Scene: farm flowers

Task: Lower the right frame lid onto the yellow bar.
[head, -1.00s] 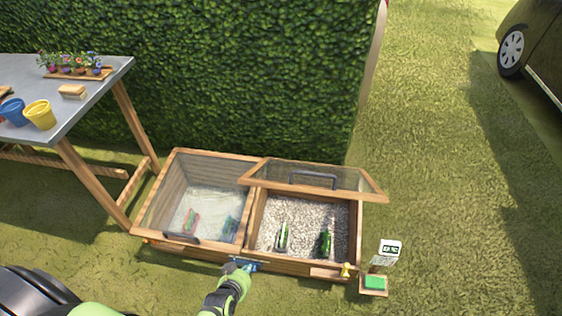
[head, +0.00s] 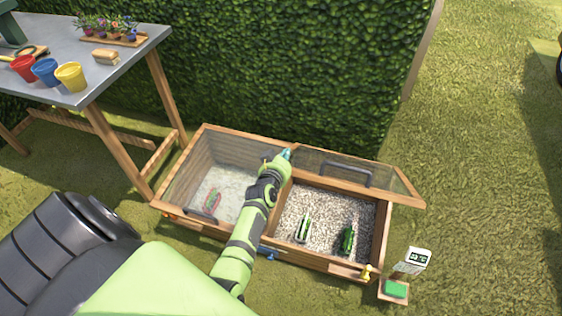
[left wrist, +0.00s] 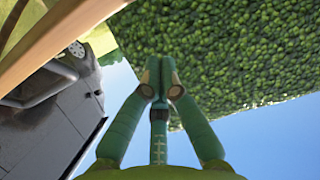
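The right frame lid (head: 405,185) is a wood-framed glass panel with a dark handle (head: 345,174). It stands raised and tilted at the back of the cold frame's right bay. A small yellow piece (head: 367,272), which looks like the yellow bar, sits at the front right corner of the bay. My left gripper (head: 287,153) is at the left end of the raised lid; I cannot tell if it touches. In the left wrist view its fingers (left wrist: 160,72) are together with nothing visible between them, near a wooden beam (left wrist: 50,42). My right gripper is not in view.
The left bay is under a glass lid with a handle (head: 202,215). Two green items lie on gravel (head: 325,222) in the right bay. A small display (head: 418,257) stands beside the front right corner. A hedge (head: 270,70) is behind; a potting table (head: 130,60) is at left.

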